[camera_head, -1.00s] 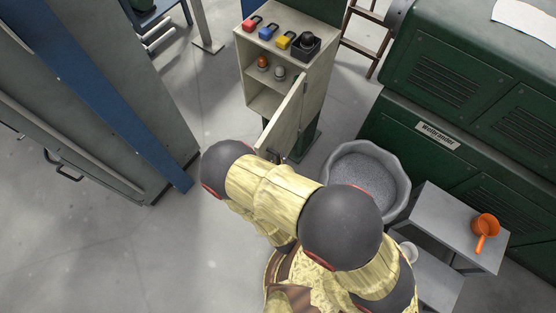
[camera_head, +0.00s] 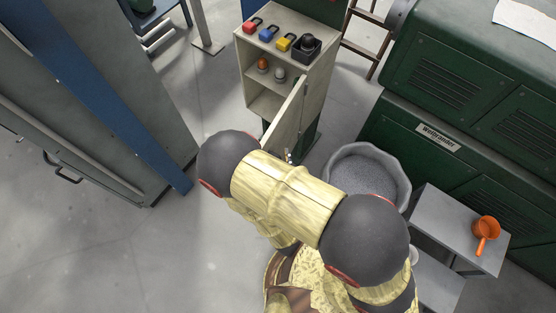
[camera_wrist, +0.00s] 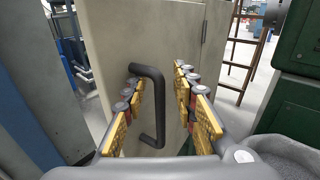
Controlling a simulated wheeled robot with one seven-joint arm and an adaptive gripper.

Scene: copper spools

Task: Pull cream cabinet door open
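The cream cabinet (camera_head: 306,80) stands at the top centre of the head view. Its door (camera_head: 286,118) is swung well open toward me, showing shelves inside. In the wrist view the door (camera_wrist: 180,40) fills the middle, with its dark bar handle (camera_wrist: 150,105) upright on it. My gripper (camera_wrist: 160,100) is open, its yellow-padded fingers on either side of the handle with gaps visible; I cannot tell any contact. In the head view my arm hides most of the gripper and the handle.
Red, blue and yellow padlocks (camera_head: 268,33) and a black bin (camera_head: 306,46) sit on the cabinet top. A grey tub (camera_head: 366,151) stands right of my arm, near a green machine (camera_head: 470,110) and a small grey table (camera_head: 445,215) with an orange scoop (camera_head: 486,228). Open floor lies left.

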